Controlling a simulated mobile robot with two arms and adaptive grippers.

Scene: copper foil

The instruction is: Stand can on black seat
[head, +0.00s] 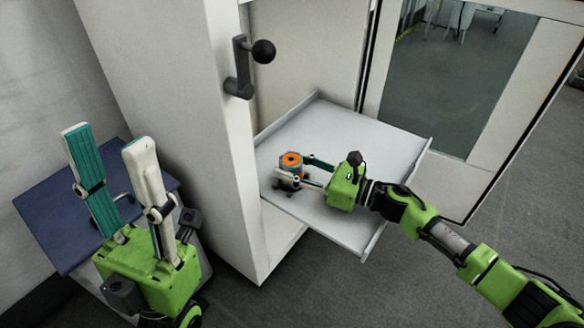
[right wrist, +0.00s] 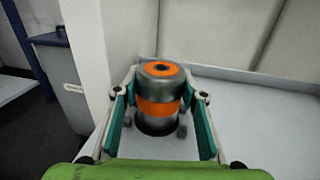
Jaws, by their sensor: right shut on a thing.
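The can (right wrist: 159,88) is grey metal with an orange ring on top and an orange band round its middle. In the head view the can (head: 291,160) is over the white pull-out shelf, upright. My right gripper (head: 293,172) reaches in from the right and is shut on the can, one finger on each side. A dark round seat (right wrist: 155,128) with small grey blocks around it shows under the can. I cannot tell whether the can's base touches it. My left gripper (head: 105,150) is open and empty, fingers pointing up, at the left.
The white shelf (head: 345,140) has a raised rim and is mostly bare. A white cabinet wall (head: 185,110) with a black knob handle (head: 263,51) stands between my grippers. A blue-topped cabinet (head: 45,215) is behind my left gripper. A glazed door (head: 440,75) stands open at the right.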

